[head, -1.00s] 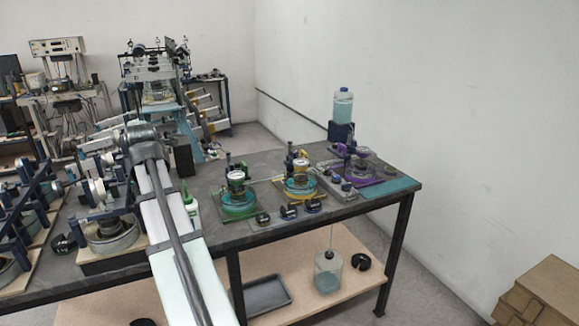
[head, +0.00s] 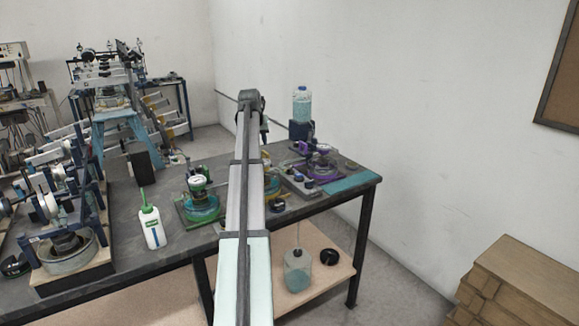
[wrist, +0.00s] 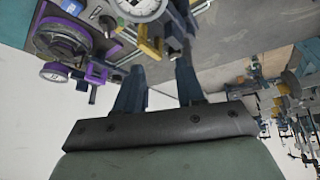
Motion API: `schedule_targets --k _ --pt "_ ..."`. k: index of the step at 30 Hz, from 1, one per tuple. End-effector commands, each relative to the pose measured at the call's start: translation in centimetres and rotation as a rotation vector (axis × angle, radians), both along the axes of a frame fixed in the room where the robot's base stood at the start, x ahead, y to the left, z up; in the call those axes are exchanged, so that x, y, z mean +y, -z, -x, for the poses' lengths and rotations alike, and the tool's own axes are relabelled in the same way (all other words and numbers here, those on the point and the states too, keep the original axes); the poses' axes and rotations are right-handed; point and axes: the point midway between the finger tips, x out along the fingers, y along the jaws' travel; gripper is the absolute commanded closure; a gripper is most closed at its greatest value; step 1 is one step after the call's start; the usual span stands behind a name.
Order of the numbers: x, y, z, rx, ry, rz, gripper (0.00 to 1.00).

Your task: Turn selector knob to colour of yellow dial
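The yellow-based dial unit (head: 273,183) stands on the table, mostly hidden behind my arm in the head view. In the wrist view, a white round dial face (wrist: 138,7) with yellow parts (wrist: 150,47) shows at the top edge; its reading is too small to tell. A dark round knob (head: 277,207) sits at the table's front edge, right of my arm; I cannot tell whether it is the selector knob. My gripper (wrist: 155,75) is open and empty, its two dark fingers apart, below the yellow parts in the wrist view. Its fingertips are hidden in the head view.
A green-based dial unit (head: 201,207) stands left of my arm, a purple-based one (head: 320,167) right of it. A white bottle with a green spout (head: 151,228) stands further left. A bottle of blue liquid (head: 302,104) stands behind. A teal patch (head: 350,181) covers the table's right end.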

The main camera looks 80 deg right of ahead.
Motion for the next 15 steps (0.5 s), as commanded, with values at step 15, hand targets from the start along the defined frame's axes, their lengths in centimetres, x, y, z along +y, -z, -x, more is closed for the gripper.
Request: schedule_targets --k 15 --pt "-4.2 2.3 9.8 -0.074 0.376 -0.132 0.62"
